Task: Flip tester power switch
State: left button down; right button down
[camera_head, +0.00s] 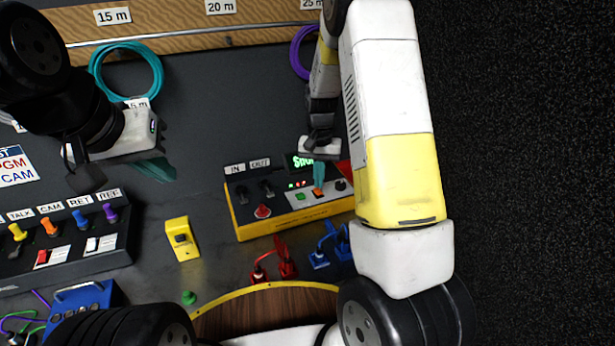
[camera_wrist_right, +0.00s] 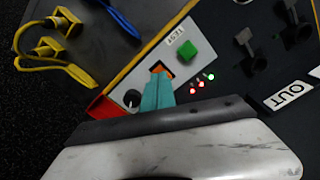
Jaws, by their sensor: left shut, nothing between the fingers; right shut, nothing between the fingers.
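The tester (camera_head: 285,222) is a black box with a yellow body, IN and OUT labels and a partly hidden green display (camera_head: 301,162). Its light panel bears a green TEST button (camera_wrist_right: 186,50), a black knob (camera_wrist_right: 132,97) and an orange power switch (camera_wrist_right: 158,68). My right gripper (camera_head: 319,187) is shut and empty, its teal fingertips pointing down at the switch. In the right wrist view the fingertips (camera_wrist_right: 158,90) cover part of the switch; I cannot tell whether they touch it. My left gripper (camera_head: 157,170) is shut and empty, above the bench left of the tester.
A yellow box (camera_head: 182,240) stands left of the tester. Red plugs (camera_head: 285,262) and blue plugs (camera_head: 320,259) lie in front. Coiled teal cable (camera_head: 126,50) hangs behind. Small red and green lights (camera_wrist_right: 200,86) glow beside the button.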

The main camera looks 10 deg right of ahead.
aim_at(318, 193)
jog(key=shift+f, duration=1.05)
dwell(0.4)
jog(key=shift+r, duration=3.5)
jog(key=s+a+r+n+t+y, duration=0.2)
jog(key=s+r+t, duration=0.1)
jog(key=s+r, duration=1.1)
jog(key=s+r+n+t, duration=0.1)
jog(key=s+r, duration=0.2)
jog(key=s, duration=0.2)
jog(key=s+a+r+n+t, duration=0.1)
jog(key=s+r+t, duration=0.1)
jog(key=s, duration=0.4)
jog(key=shift+s+r, duration=0.3)
jog(key=shift+r, duration=0.2)
